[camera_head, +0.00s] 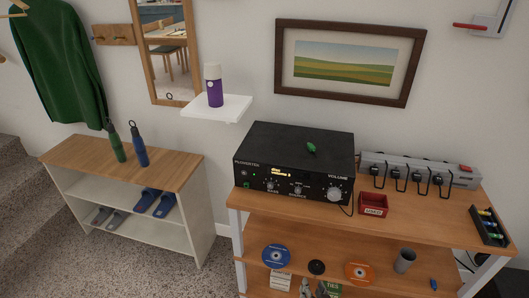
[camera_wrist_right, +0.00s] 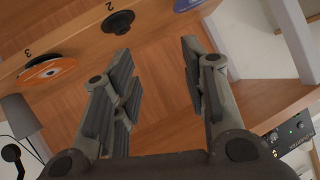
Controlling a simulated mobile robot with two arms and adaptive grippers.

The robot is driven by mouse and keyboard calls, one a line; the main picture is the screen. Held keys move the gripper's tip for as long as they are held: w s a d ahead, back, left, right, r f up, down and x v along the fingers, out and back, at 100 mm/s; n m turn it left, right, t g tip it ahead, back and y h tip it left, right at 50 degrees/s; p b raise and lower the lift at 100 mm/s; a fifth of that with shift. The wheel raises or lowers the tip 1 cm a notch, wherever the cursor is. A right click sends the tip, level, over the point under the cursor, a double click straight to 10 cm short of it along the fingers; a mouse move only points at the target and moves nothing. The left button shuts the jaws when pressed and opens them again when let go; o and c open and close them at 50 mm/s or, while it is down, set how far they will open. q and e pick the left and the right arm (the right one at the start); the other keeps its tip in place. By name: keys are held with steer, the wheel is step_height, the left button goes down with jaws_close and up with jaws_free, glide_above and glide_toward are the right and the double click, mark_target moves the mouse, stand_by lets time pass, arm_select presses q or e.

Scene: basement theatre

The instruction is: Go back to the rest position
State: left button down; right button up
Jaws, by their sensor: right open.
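My right gripper (camera_head: 314,289) shows only as a small grey part at the bottom edge of the head view, in front of the lower shelf of the wooden workbench (camera_head: 290,226). In the right wrist view the right gripper (camera_wrist_right: 155,55) is open, its two fingers well apart with nothing between them. Beyond the fingers are the bench's wooden boards, seen from a turned angle. My left gripper is not in either view.
A black amplifier (camera_head: 295,163), a red box (camera_head: 373,205) and a power strip (camera_head: 420,172) stand on the bench top. A blue disc (camera_head: 276,257), an orange disc (camera_head: 359,272) and a grey cup (camera_head: 404,261) are below. A shoe rack (camera_head: 120,160) stands left; carpet lies between.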

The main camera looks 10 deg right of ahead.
steer(key=s+a+f+n+g+y, duration=0.1)
steer(key=s+f+n+g, duration=0.15)
steer(key=s+f, duration=0.5)
steer(key=s+a+f+n+g, duration=0.1)
steer(key=s+a+f+g, duration=0.3)
steer(key=s, duration=0.7)
steer(key=s+d+f+n+g+y, duration=0.1)
steer(key=s+f+n, duration=0.1)
steer(key=s+f, duration=0.6)
steer(key=s+d+f+n+g, duration=0.1)
steer(key=s+g, duration=0.1)
steer(key=s, duration=0.5)
steer(key=s+f+n+g, duration=0.1)
steer(key=s+g, duration=0.1)
steer(key=s, duration=0.6)
steer(key=shift+s+d+f, duration=0.25)
steer(key=shift+s+d, duration=0.05)
steer(key=shift+d, duration=0.05)
